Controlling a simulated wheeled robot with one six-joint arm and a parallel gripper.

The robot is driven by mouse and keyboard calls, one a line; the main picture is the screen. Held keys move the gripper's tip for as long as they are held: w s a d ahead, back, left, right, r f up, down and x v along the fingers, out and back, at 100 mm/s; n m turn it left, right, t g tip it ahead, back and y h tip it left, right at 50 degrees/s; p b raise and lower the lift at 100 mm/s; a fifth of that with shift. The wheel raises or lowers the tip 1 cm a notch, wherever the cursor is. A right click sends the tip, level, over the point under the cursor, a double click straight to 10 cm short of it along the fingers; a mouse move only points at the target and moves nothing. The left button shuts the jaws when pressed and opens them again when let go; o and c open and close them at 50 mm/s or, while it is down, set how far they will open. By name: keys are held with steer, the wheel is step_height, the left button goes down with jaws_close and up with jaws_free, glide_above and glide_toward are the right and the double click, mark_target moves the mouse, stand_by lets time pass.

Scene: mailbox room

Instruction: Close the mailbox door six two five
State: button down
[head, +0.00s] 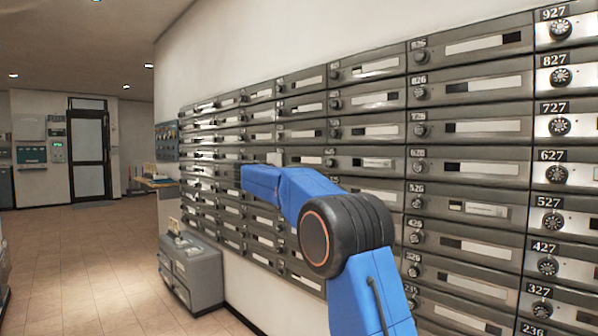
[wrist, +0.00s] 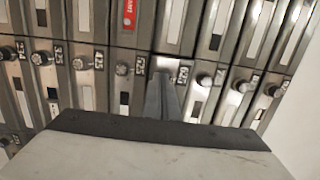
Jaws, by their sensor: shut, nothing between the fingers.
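Mailbox door six two five (wrist: 182,78) seems to be the one whose small, blurred number plate shows just right of my fingers in the wrist view. Most of its front is hidden behind my gripper. My gripper (wrist: 160,82) is shut and empty, its fingers pointing at the wall of boxes and overlapping this door. I cannot tell whether it touches the door, or whether the door is flush. In the head view my blue arm reaches left along the wall and hides the boxes behind it; my fingers cannot be made out there.
Grey mailboxes with round dial knobs fill the wall (head: 470,135). A red label (wrist: 130,14) marks one box in the wrist view. A low grey cabinet (head: 195,272) stands against the wall. The tiled floor (head: 75,265) to the left is open, with a door (head: 90,155) beyond.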

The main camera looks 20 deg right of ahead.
mark_target(323, 167)
steer(key=x, duration=1.2)
steer(key=shift+d, duration=0.1)
steer(key=shift+w+d+m+g+h, duration=0.2)
steer(key=shift+w+d+m+g, duration=0.15)
steer(key=shift+w+d+g, duration=0.35)
steer(key=shift+w+d+m+g+h, duration=0.2)
steer(key=shift+w+d+m+g, duration=0.15)
steer(key=shift+d, duration=0.7)
steer(key=shift+w+d, duration=0.1)
steer(key=shift+d, duration=0.05)
steer(key=shift+d+r, duration=0.1)
steer(key=shift+d, duration=0.05)
